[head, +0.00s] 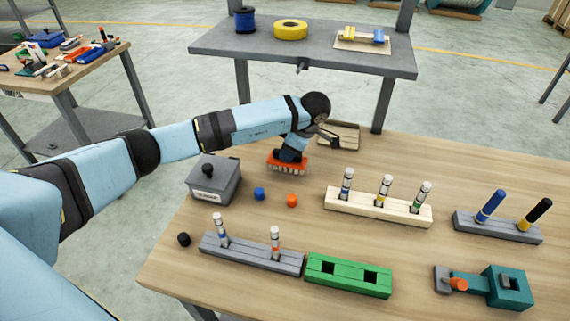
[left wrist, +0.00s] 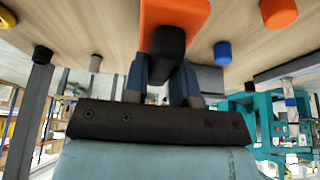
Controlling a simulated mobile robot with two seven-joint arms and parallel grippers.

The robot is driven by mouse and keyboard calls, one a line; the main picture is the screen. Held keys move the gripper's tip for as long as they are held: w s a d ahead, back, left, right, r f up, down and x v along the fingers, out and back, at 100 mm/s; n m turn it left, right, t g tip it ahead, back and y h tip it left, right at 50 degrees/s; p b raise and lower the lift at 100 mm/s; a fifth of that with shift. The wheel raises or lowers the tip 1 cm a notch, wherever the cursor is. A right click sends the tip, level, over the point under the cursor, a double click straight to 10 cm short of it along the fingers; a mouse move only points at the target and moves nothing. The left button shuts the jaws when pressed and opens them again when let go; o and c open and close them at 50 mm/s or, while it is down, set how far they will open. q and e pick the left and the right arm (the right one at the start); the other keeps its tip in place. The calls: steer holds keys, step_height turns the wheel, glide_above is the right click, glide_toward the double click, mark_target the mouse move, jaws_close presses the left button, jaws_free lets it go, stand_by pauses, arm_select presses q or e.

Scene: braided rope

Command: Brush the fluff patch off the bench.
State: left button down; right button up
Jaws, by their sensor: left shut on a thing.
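My left gripper (head: 292,152) points down over the far left part of the wooden bench (head: 300,228). It is shut on a brush (head: 289,164) with an orange body and pale bristles facing the bench. In the left wrist view the gripper's fingers (left wrist: 163,75) close around the brush's black handle, with the orange body (left wrist: 178,13) beyond. The bristles are at or just above the bench top; I cannot tell if they touch. I make out no fluff patch; it may be hidden behind the brush or arm. My right gripper is out of view.
A beige tray (head: 351,130) lies just right of the gripper. A grey lidded box (head: 214,184), a blue cap (head: 259,194) and an orange cap (head: 292,201) are nearby. A cream marker rack (head: 378,208) and a green block (head: 348,277) stand nearer the front.

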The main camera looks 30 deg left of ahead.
arm_select(q)
steer(key=shift+r+p, duration=1.15)
steer(key=shift+r, duration=1.2)
